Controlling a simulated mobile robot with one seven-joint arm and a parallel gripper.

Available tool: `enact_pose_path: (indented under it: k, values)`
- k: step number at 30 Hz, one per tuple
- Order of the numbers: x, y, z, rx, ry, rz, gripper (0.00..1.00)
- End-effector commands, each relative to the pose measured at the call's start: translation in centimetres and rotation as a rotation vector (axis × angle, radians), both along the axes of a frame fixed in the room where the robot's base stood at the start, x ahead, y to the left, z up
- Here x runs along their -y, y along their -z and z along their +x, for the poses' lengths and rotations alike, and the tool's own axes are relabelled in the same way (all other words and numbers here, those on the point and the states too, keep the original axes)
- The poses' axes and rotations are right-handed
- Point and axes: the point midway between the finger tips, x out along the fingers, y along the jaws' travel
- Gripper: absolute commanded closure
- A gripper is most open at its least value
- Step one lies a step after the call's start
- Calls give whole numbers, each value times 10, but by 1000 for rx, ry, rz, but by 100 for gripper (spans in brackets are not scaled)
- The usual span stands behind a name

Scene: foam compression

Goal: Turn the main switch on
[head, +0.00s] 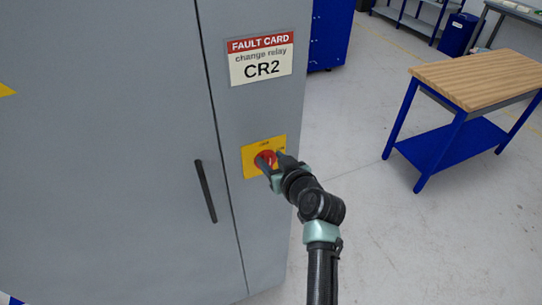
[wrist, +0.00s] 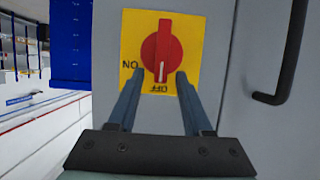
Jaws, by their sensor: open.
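The main switch is a red rotary knob (head: 266,156) on a yellow plate (head: 249,155) on the grey cabinet's narrow front strip. The wrist view, turned upside down, shows the red knob (wrist: 161,45) with its white mark pointing at OFF on the yellow plate (wrist: 190,30); ON is lettered at the left there. My gripper (head: 271,159) is open at the switch. In the wrist view my gripper (wrist: 157,75) has one finger on each side of the knob's OFF end. I cannot tell whether the fingers touch the knob or plate.
A fault card (head: 262,57) reading "change relay CR2" is fixed above the switch. A black door handle (head: 205,191) is left of the switch; it also shows in the wrist view (wrist: 292,55). A wood-topped blue bench (head: 480,72) stands to the right, with clear floor between.

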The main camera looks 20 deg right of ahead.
Motion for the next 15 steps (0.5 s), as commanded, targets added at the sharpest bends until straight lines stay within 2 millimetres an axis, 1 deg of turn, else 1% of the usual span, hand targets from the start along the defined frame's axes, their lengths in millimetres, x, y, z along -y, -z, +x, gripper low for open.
enact_pose_path:
  k: [4, 13, 14, 15]
  values:
    - [-1, 2, 7, -1, -1, 0, 50]
    - [-1, 3, 8, 0, 0, -1, 50]
    - [-1, 3, 8, 0, 0, -1, 52]
    - [-1, 3, 8, 0, 0, -1, 59]
